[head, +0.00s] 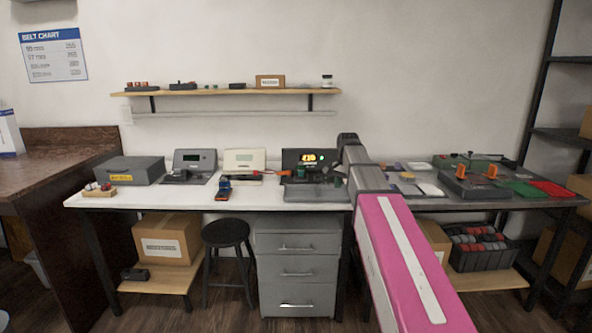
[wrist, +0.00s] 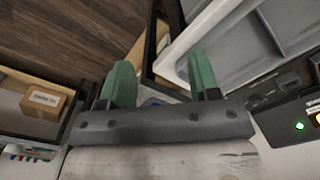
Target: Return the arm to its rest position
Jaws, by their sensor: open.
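My arm (head: 400,245), pink with a white stripe and grey toward its far end, stretches from the lower right of the head view over the workbench. Its far end is bent beside the black device with the lit display. My gripper (wrist: 160,66) shows in the wrist view with two green fingers spread apart and nothing between them. In the head view the fingers are mostly hidden by the arm or too small to tell.
The white workbench (head: 150,198) carries a grey case (head: 137,170), several instruments and a grey tray (head: 312,193). A wall shelf (head: 210,92) hangs behind. Below are a black stool (head: 226,235), a drawer unit (head: 297,265) and a cardboard box (head: 168,239). A dark rack stands right.

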